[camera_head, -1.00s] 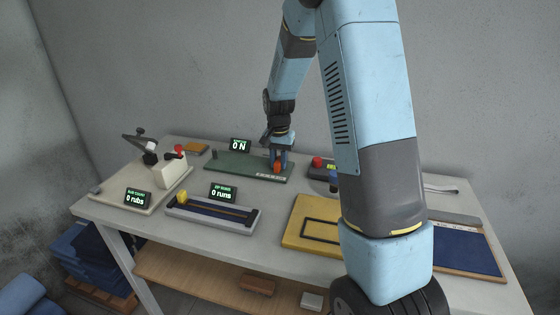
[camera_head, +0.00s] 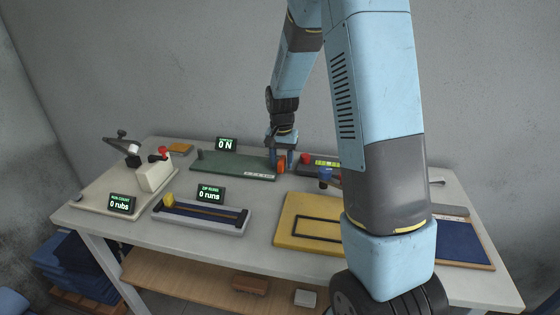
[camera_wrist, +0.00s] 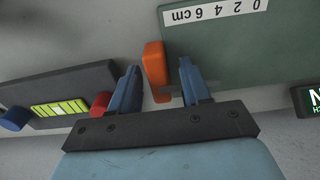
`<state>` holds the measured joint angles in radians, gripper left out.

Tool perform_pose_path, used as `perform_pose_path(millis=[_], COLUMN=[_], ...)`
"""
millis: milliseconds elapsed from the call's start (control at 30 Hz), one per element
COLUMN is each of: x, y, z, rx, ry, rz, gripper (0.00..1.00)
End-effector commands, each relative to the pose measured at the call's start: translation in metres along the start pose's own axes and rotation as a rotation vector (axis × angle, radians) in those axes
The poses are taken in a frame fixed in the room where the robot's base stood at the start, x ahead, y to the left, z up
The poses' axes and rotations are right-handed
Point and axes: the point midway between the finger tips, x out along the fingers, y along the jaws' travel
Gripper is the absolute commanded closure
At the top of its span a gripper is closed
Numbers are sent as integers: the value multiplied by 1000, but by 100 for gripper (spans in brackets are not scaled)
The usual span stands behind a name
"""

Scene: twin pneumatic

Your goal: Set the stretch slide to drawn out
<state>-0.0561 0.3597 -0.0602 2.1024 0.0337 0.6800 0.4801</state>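The stretch slide is a green board (camera_head: 232,164) at the back of the table, with a 0 N display (camera_head: 226,144) behind it. Its orange block (camera_head: 281,164) is at the board's right end. In the wrist view the orange block (camera_wrist: 154,66) sits at the green board's edge (camera_wrist: 215,55), past the cm end of the 0 to 6 cm scale (camera_wrist: 215,11). My gripper (camera_wrist: 160,75) has its blue fingers apart with the block between them, and gaps show beside it. In the head view my gripper (camera_head: 282,158) is low at the block.
A dark box with a red knob (camera_head: 305,158) and green strip is just right of the block; a blue knob (camera_head: 325,175) is nearby. A zip runs slider (camera_head: 205,214) and a yellow tray (camera_head: 285,235) lie in front. A rub-count device (camera_head: 150,178) stands left.

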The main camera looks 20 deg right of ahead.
Motion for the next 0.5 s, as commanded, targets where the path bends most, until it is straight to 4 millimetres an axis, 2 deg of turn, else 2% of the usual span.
perform_pose_path(millis=[267,367,500], x=[-5,-16,-41], y=[0,0,-1], z=[0,0,-1], rx=[0,0,-1], ry=[1,2,3], rz=[-1,-1,-2], gripper=[53,53,53])
